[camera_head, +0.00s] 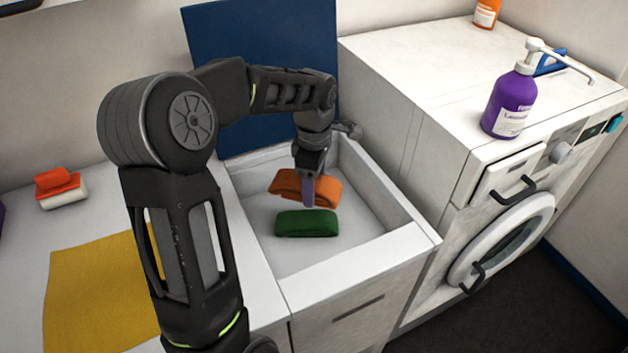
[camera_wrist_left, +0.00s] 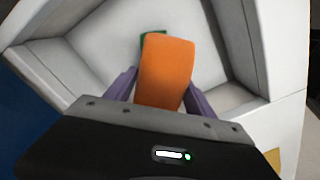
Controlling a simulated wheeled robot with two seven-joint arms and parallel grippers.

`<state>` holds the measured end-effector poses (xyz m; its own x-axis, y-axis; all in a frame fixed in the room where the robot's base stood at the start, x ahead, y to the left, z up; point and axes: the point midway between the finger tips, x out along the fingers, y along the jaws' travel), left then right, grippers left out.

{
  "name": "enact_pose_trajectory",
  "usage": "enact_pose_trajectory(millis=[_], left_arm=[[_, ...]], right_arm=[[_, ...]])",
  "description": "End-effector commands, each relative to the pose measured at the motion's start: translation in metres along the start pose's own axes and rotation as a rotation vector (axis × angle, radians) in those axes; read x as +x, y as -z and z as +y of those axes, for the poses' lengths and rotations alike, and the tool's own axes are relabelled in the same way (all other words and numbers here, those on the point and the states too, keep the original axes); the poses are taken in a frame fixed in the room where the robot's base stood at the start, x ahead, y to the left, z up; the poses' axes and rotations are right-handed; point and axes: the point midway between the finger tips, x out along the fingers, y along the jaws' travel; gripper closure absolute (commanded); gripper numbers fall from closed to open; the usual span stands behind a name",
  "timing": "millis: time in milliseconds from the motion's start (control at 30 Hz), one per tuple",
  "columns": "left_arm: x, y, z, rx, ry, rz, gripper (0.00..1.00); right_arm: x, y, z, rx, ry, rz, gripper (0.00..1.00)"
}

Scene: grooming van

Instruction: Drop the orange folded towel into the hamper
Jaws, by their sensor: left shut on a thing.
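I cannot tell whether the orange towel touches the bin floor. My right gripper is not in view.
A blue panel (camera_head: 262,60) stands upright behind the bin. A white washer (camera_head: 430,90) with a purple pump bottle (camera_head: 508,105) stands to the right.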

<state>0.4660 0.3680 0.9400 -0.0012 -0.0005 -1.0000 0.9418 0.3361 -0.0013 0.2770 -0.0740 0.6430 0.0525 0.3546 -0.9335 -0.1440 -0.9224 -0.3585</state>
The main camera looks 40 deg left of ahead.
Motion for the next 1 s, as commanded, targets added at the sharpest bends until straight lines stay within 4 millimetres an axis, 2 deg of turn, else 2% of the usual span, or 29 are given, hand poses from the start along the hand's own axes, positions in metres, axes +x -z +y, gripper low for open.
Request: enact_pose_trajectory(millis=[33,200,533,567,833,1000], left_arm=[[0.009,0.0,0.0,0.0,0.0,0.0,0.77],[0.019,0.0,0.0,0.0,-0.001,0.0,0.77],[0.019,0.0,0.0,0.0,-0.001,0.0,0.77],[0.019,0.0,0.0,0.0,-0.001,0.0,0.35],[0.019,0.0,0.0,0.0,-0.001,0.0,0.13],[0.019,0.0,0.0,0.0,-0.001,0.0,0.12]], right_arm=[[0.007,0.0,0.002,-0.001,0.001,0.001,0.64],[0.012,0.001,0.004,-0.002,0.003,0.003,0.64],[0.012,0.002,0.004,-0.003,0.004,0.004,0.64],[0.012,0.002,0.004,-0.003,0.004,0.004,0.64],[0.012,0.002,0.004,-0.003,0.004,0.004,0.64],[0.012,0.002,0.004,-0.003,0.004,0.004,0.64]])
